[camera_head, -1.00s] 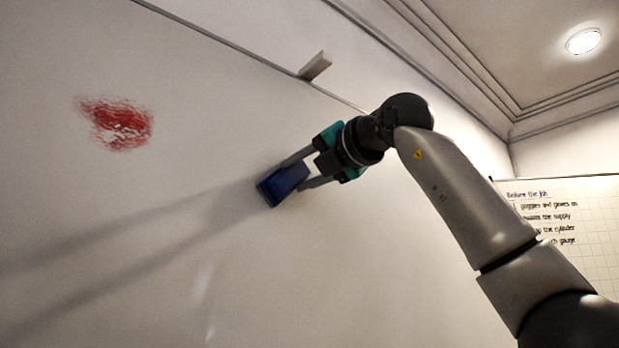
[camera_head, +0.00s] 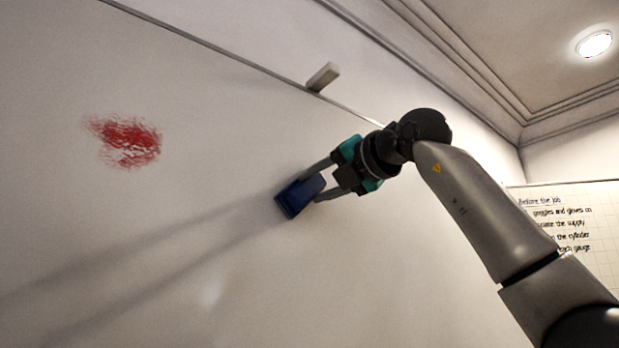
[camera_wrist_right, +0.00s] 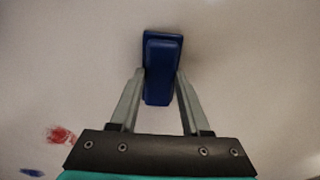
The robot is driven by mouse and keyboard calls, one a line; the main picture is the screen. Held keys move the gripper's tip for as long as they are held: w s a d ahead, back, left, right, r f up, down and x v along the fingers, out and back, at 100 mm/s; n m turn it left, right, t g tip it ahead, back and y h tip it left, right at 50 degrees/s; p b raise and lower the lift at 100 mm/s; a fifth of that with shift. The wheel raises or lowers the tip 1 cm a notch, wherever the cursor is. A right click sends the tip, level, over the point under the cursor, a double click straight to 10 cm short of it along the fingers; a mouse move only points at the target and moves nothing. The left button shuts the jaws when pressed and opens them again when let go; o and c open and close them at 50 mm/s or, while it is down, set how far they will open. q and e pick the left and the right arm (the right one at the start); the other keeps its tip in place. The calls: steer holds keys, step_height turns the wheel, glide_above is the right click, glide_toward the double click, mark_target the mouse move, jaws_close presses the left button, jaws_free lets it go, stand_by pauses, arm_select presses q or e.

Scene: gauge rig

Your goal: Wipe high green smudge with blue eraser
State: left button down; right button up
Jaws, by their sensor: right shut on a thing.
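My right gripper (camera_head: 322,180) is shut on the blue eraser (camera_head: 300,197) and holds it at the whiteboard (camera_head: 200,240). The eraser's far face is at or very close to the board; I cannot tell for sure whether it touches. In the right wrist view the eraser (camera_wrist_right: 161,68) sits between the two fingers (camera_wrist_right: 160,90), against a plain pale surface. No green smudge shows in either view; the eraser may cover part of the board there. My left gripper is not in view.
A red smudge (camera_head: 126,141) is on the board to the left; it also shows in the right wrist view (camera_wrist_right: 61,135), near a blue mark (camera_wrist_right: 33,172). A small pale block (camera_head: 323,77) stands at the board's top edge. A written chart (camera_head: 560,225) is at right.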

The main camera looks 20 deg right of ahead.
steer(key=shift+w+d+p, duration=0.55)
steer(key=shift+w+d, duration=0.05)
steer(key=shift+d, duration=1)
steer(key=shift+w+d+p, duration=0.55)
steer(key=shift+d, duration=1.1)
steer(key=shift+w+d+p, duration=0.55)
steer(key=shift+w+d, duration=0.05)
steer(key=shift+d, duration=1)
steer(key=shift+s+a+b, duration=0.75)
steer(key=shift+a+b, duration=0.15)
steer(key=shift+a, duration=1.3)
steer(key=shift+s+a+b, duration=0.8)
steer(key=shift+a+b, duration=0.15)
steer(key=shift+a, duration=1.2)
steer(key=shift+s+a+b, duration=0.75)
steer(key=shift+a+b, duration=0.15)
steer(key=shift+a, duration=1.3)
steer(key=shift+s, duration=0.15)
steer(key=shift+s+d+f+b, duration=0.1)
steer(key=shift+s+d+b, duration=0.1)
steer(key=shift+b, duration=0.15)
steer(key=b, duration=0.2)
glide_toward(288, 187)
steer(key=shift+w, duration=0.15)
